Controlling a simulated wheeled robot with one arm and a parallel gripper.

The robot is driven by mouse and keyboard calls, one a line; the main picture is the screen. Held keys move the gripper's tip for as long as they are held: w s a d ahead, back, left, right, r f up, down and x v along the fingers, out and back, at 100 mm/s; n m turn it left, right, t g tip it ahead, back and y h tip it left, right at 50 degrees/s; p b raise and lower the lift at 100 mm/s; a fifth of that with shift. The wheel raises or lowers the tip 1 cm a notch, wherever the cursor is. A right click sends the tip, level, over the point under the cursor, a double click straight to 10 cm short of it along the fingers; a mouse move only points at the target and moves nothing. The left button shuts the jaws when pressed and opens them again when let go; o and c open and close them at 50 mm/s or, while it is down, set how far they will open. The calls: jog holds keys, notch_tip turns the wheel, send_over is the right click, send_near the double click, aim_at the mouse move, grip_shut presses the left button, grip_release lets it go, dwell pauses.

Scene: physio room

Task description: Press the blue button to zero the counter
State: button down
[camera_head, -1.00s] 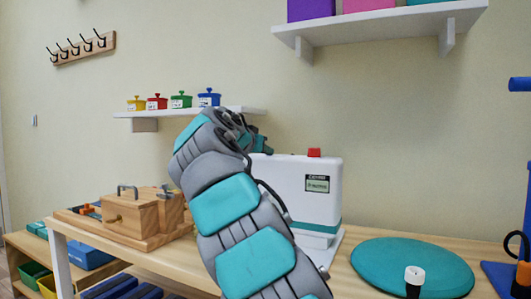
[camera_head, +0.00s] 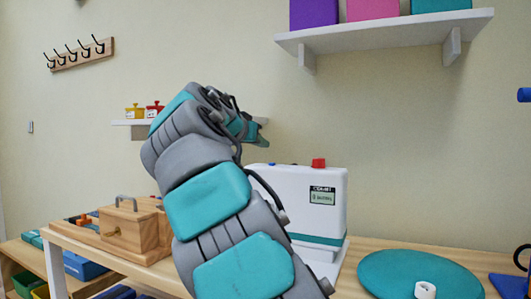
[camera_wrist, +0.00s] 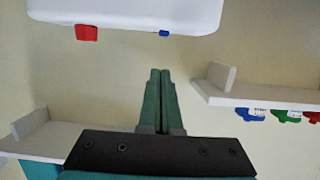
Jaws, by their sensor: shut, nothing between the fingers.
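The white counter machine (camera_head: 318,210) stands on the wooden table, with a small display (camera_head: 321,196) on its front and a red button (camera_head: 318,163) on top. In the wrist view, which appears upside down, the machine (camera_wrist: 130,12) is at the top edge, with the red button (camera_wrist: 86,33) and a smaller blue button (camera_wrist: 165,33). My gripper (camera_wrist: 160,75) is shut and empty, apart from both buttons. In the head view it is mostly hidden behind my arm, above the machine's left side.
A higher shelf (camera_head: 400,31) holds large boxes. A teal round cushion (camera_head: 395,272) lies right of the machine, and a wooden latch box (camera_head: 135,232) sits to its left.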

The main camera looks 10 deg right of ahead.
jog(key=v, duration=0.5)
jog(key=shift+d, duration=0.1)
dwell(0.5)
